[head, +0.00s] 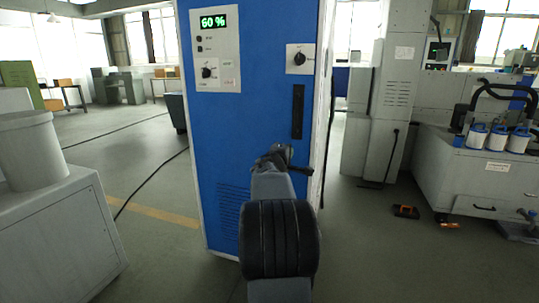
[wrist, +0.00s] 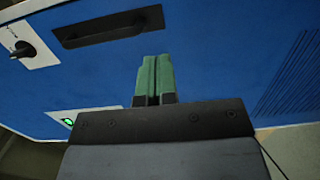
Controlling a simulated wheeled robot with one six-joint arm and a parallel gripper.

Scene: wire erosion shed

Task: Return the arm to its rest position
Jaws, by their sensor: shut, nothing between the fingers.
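My gripper (head: 278,152) is raised in front of a blue cabinet (head: 262,110) in the head view, at the end of my arm. In the wrist view the two green fingers of my gripper (wrist: 153,60) are together, with nothing between them. They point toward the blue cabinet front (wrist: 220,60), near its black handle (wrist: 108,27). I cannot tell the exact gap to the panel. My own arm hides part of the lower cabinet front in the head view.
The cabinet carries a "60 %" display (head: 213,21), a left knob (head: 208,72), a right knob (head: 299,58) and a black handle (head: 297,112). A grey bench (head: 60,225) stands left, and a machine with several canisters (head: 480,175) right. Cables cross the open floor at left.

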